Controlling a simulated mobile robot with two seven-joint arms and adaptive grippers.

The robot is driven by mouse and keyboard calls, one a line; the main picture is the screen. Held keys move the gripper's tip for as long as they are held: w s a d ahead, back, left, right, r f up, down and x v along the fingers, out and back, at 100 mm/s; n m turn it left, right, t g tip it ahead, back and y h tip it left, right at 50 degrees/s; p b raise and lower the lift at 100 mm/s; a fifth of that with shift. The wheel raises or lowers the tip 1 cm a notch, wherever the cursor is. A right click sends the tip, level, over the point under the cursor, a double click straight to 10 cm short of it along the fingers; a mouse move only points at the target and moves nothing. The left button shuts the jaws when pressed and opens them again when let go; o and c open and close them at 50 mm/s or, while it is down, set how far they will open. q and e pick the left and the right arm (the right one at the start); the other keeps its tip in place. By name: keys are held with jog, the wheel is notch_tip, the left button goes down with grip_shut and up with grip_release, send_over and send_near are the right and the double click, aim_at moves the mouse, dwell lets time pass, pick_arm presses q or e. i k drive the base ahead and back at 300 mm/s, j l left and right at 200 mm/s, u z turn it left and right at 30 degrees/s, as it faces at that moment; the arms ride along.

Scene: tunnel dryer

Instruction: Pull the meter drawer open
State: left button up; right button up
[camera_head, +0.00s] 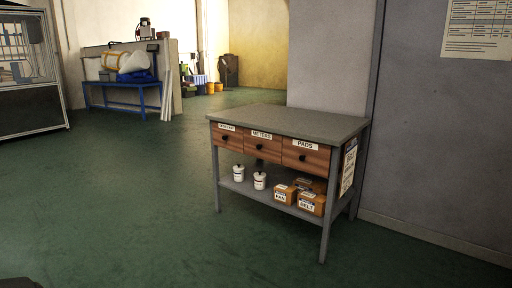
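The meter drawer (262,148) is the middle of three wooden drawers under the grey top of a small workbench (290,121). Its white label reads METERS, and it has a dark round knob. It looks shut, with its front about level with its neighbours. The left drawer (227,138) has a label too small to read surely. The right drawer (305,157) is labelled PADS. Both look shut. Neither of my grippers shows in the head view.
White pots (260,181) and labelled boxes (311,203) stand on the bench's lower shelf (235,185). A wall (440,140) is behind and right. A blue bench (123,88) and a glazed cabinet (28,70) stand farther back. The green floor before the bench is clear.

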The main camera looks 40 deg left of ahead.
aim_at(266, 146)
jog(key=i+j, duration=0.1)
jog(key=j, duration=0.45)
jog(key=i+j+z, duration=0.15)
jog(key=j, duration=0.4)
jog(key=i+j, duration=0.1)
jog(key=j, duration=0.45)
jog(key=i+j+z, duration=0.1)
jog(key=j, duration=0.45)
